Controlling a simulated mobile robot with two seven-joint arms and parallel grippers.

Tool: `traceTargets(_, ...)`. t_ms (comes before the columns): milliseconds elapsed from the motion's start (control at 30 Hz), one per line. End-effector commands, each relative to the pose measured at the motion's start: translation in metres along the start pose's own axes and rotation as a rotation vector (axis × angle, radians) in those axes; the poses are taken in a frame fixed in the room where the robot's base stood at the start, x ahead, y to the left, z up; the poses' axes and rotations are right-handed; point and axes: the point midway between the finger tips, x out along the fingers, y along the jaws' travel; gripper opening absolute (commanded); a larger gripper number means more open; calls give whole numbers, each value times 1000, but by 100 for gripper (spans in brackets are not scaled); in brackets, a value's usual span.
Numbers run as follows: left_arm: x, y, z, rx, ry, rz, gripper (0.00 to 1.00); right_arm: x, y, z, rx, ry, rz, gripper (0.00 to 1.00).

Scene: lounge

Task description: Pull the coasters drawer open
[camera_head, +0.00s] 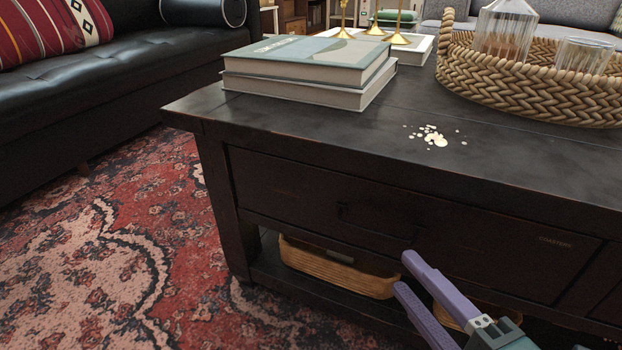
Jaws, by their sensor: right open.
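The coasters drawer (290,195) is a dark wood front set in the near side of the dark coffee table (215,185). It looks shut, flush with the frame. A small faint label (555,242) is at its right end. A dark handle (375,220) shows faintly near the middle of the front. My right gripper (403,272) comes in from the bottom right, with purple fingers apart and nothing between them. Its tips appear just below and right of the handle; the gap in depth is unclear. My left gripper is out of view.
Stacked books (300,85), a cream spill (435,138) and a woven tray (530,90) with glassware are on the tabletop. A wicker basket (335,270) sits on the lower shelf. A black sofa (100,95) stands left; patterned rug (110,240) lies open between.

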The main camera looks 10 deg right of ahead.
Motion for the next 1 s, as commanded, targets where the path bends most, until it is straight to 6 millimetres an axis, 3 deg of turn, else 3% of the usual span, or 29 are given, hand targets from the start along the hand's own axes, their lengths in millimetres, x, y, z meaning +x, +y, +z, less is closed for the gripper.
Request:
traceTargets(533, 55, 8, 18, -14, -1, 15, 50, 87, -3, 0, 2, 0, 3, 44)
traceTargets(933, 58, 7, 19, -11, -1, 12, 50, 97, 1, 0, 1, 0, -1, 44)
traceTargets(1000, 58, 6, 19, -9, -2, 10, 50, 97, 1, 0, 1, 0, -1, 38)
